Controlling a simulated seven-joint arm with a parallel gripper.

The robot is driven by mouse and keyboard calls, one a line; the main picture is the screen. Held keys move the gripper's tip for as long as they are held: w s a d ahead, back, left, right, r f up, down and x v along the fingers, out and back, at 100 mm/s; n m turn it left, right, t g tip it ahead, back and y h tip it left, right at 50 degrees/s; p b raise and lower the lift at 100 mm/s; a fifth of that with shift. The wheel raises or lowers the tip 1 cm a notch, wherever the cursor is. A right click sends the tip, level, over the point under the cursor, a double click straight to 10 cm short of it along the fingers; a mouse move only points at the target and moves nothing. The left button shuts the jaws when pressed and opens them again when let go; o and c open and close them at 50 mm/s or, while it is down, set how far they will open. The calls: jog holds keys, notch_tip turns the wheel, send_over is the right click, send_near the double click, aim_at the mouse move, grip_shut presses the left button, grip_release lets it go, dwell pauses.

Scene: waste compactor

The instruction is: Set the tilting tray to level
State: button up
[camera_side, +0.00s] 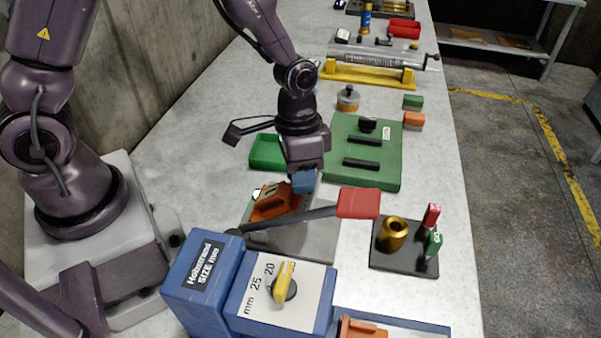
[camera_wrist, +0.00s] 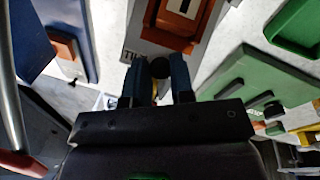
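The orange tilting tray (camera_side: 268,207) sits on a grey base plate (camera_side: 318,238) in the side view and looks tilted. It also shows at the top of the wrist view (camera_wrist: 168,38), with a pale label and dark window. My gripper (camera_side: 303,182) points down at the tray's right end, with blue fingers. In the wrist view, the fingers (camera_wrist: 158,82) stand apart with a dark round knob (camera_wrist: 160,67) in line with the gap. I cannot tell whether they touch it. The fingertips are partly hidden in the side view.
A lever with a red handle (camera_side: 358,203) crosses in front of the tray. A blue box with a yellow knob (camera_side: 284,281) stands in front. A black plate with a brass cup (camera_side: 393,234) lies to the right. A green board (camera_side: 378,177) and green bin (camera_side: 265,150) lie behind.

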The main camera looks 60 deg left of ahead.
aim_at(316, 190)
grip_shut()
jog(key=shift+w+d+f+g+y, duration=0.5)
jog(key=shift+f+g+y, duration=0.15)
jog(key=shift+y, duration=0.05)
jog(key=shift+w+d+f+g+y, duration=0.5)
jog(key=shift+f+g+y, duration=0.1)
jog(key=shift+g+y, duration=0.1)
jog(key=shift+w+d+f+g+y, duration=0.2)
jog(key=shift+f+g+y, duration=0.15)
jog(key=shift+f, duration=0.1)
jog(key=shift+w+d+f+g+y, duration=0.2)
jog(key=shift+f+g+y, duration=0.2)
jog(key=shift+f, duration=0.1)
jog(key=shift+w+d+f+g+y, duration=0.2)
jog(key=shift+f+g+y, duration=0.15)
jog(key=shift+f, duration=0.1)
jog(key=shift+w+d+f+n, duration=0.2)
jog(key=shift+f+n, duration=0.1)
jog(key=shift+f, duration=0.35)
jog(key=shift+d+f, duration=0.1)
jog(key=shift+f, duration=0.05)
jog(key=o, duration=0.6)
grip_release()
